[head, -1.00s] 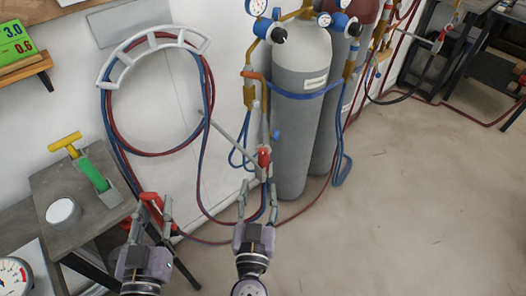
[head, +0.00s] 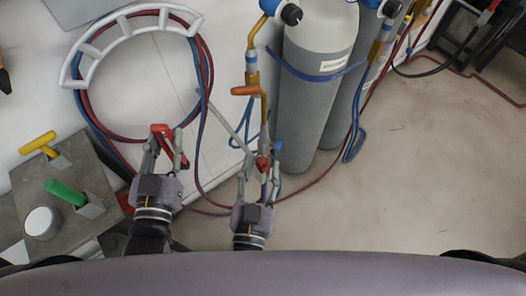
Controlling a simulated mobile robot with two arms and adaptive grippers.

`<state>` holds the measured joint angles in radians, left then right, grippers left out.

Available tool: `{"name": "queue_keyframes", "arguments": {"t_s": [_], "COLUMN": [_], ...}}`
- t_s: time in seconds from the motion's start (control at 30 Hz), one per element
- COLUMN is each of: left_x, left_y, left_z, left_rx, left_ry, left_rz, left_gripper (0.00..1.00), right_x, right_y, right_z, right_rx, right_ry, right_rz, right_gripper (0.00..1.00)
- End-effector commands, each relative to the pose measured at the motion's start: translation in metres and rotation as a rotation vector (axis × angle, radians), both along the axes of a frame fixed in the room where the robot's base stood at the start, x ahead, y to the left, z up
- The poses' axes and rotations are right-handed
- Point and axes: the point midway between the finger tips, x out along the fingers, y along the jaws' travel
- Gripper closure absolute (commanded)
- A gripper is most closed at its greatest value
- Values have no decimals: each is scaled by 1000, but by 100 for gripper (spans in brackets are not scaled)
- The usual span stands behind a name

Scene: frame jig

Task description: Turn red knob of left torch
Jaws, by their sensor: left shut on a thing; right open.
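The left torch (head: 264,128) hangs upright below an orange hook (head: 246,91), in front of the wall beside the grey cylinder. Its red knob (head: 263,163) faces me low on the torch, and a blue knob (head: 278,146) sits to its right. My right gripper (head: 257,174) is open just below the red knob, one finger on either side of the torch's lower part. I cannot tell whether the fingers touch it. My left gripper (head: 165,150) is shut on a red-handled tool (head: 161,129), left of the torch; the fingers partly hide the tool.
Grey gas cylinders (head: 312,100) stand behind and right of the torch. Red and blue hoses (head: 203,80) loop over a white wall rack (head: 84,66) and run down near both grippers. A bench (head: 88,172) with yellow and green handles stands left. Open floor (head: 430,170) lies right.

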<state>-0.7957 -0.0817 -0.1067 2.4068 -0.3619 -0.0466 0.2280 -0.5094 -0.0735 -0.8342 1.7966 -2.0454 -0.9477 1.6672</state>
Motion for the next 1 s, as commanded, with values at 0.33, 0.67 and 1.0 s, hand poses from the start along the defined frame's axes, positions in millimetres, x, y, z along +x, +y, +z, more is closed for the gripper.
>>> {"name": "queue_keyframes", "arguments": {"t_s": [0.33,0.67,1.0], "left_x": [0,0,0], "left_y": [0,0,0], "left_z": [1,1,1], "left_rx": [0,0,0], "left_ry": [-1,-1,-1], "left_rz": [0,0,0], "left_gripper": [86,86,86], "right_x": [-2,-2,-2], "right_y": [0,0,0], "right_z": [0,0,0], "right_rx": [0,0,0], "right_ry": [1,0,0], "right_rz": [0,0,0], "right_gripper": [59,81,100]}}
